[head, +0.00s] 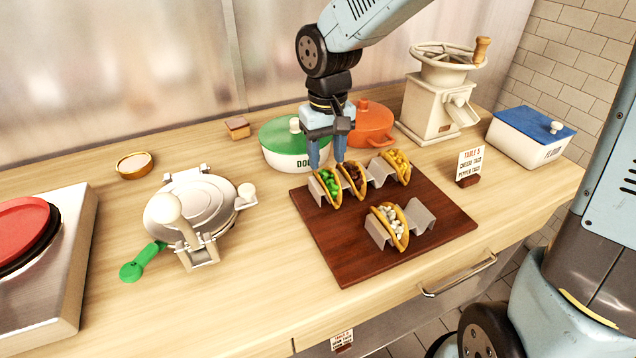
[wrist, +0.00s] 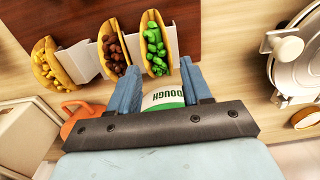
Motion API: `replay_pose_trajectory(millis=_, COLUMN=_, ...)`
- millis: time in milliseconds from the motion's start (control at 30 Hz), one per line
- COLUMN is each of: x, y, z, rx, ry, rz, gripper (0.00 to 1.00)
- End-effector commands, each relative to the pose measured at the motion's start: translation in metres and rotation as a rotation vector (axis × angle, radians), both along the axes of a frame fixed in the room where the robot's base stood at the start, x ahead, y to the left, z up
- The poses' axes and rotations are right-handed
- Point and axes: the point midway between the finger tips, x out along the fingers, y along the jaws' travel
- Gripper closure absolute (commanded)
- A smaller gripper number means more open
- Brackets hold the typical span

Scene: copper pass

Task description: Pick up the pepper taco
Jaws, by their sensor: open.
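The pepper taco, taken as the one with green filling (head: 331,186), stands upright at the left end of the back metal rack on a dark wooden board (head: 340,255). It also shows in the wrist view (wrist: 154,44). My gripper (head: 327,164) is open and empty, pointing down at the taco's far end. In the wrist view my fingertips (wrist: 161,70) lie on either side of the taco's near end; I cannot tell whether they touch it. A taco with brown filling (head: 352,176) stands close beside it, near my right finger in the head view.
A yellow-filled taco (head: 397,165) shares the back rack. A white-filled taco (head: 389,226) stands in a front rack. Behind my gripper are a green-lidded dough pot (head: 283,140) and an orange pot (head: 374,125). A press (head: 192,215) stands left, a sign (head: 470,164) right.

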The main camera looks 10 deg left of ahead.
Motion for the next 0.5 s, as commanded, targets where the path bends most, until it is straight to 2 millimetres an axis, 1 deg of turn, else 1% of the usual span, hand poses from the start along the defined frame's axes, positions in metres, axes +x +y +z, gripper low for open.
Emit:
replay_pose_trajectory(millis=300, x=0.002, y=-0.002, z=-0.04, rx=-0.001, ry=0.003, rz=0.001, gripper=0.51)
replay_pose_trajectory(millis=400, x=0.002, y=-0.002, z=-0.047, rx=0.0, ry=0.002, rz=0.0, gripper=0.51)
replay_pose_trajectory(millis=500, x=0.002, y=-0.002, z=-0.05, rx=-0.001, ry=0.001, rz=0.001, gripper=0.51)
